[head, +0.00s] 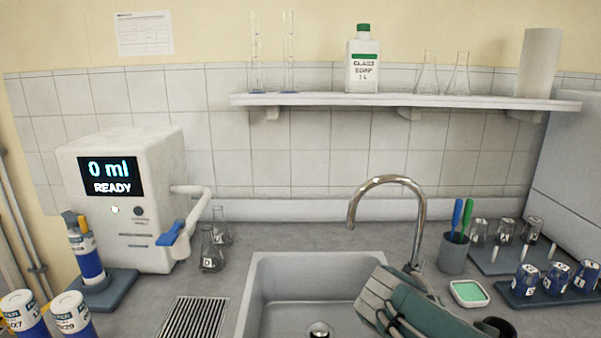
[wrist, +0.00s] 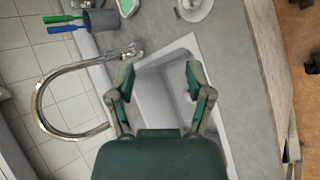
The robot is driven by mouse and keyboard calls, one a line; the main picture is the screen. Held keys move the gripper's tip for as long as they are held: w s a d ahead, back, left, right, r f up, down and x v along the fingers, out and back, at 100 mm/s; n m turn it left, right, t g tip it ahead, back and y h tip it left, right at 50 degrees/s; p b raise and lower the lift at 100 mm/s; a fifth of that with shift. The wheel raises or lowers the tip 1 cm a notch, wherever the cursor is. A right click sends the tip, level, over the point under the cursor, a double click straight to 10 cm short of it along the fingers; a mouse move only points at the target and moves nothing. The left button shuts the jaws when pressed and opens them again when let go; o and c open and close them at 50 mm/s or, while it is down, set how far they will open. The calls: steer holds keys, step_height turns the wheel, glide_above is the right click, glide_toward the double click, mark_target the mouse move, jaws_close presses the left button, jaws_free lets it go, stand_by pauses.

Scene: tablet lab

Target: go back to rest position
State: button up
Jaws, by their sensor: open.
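My gripper (wrist: 158,80) is in the wrist view, with its two green-padded fingers spread apart and nothing between them. It hangs over the sink (wrist: 172,62), with the curved metal faucet (wrist: 45,95) to its left. In the head view my arm, grey and green, reaches in from the bottom right in front of the sink's right side. The fingertips cannot be made out clearly there.
The faucet (head: 386,181) rises behind the arm. A cup with brushes (head: 453,252), a green sponge dish (head: 468,293) and racks of labelled vessels (head: 548,284) stand at right. A dispenser (head: 122,195) reading "0 ml READY" and flasks (head: 211,253) stand at left. A shelf (head: 405,101) spans the wall.

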steer(key=s+a+f+m+y, duration=0.1)
steer(key=s+a+m+y, duration=0.2)
steer(key=s+m+y, duration=0.1)
steer(key=s+a+f+m+y, duration=0.1)
steer(key=s+a+m+y, duration=0.2)
steer(key=s+m, duration=0.4)
steer(key=shift+s+a+f+y, duration=0.25)
steer(key=shift+s+a+y, duration=0.2)
steer(key=shift+s, duration=0.55)
stand_by(1.9)
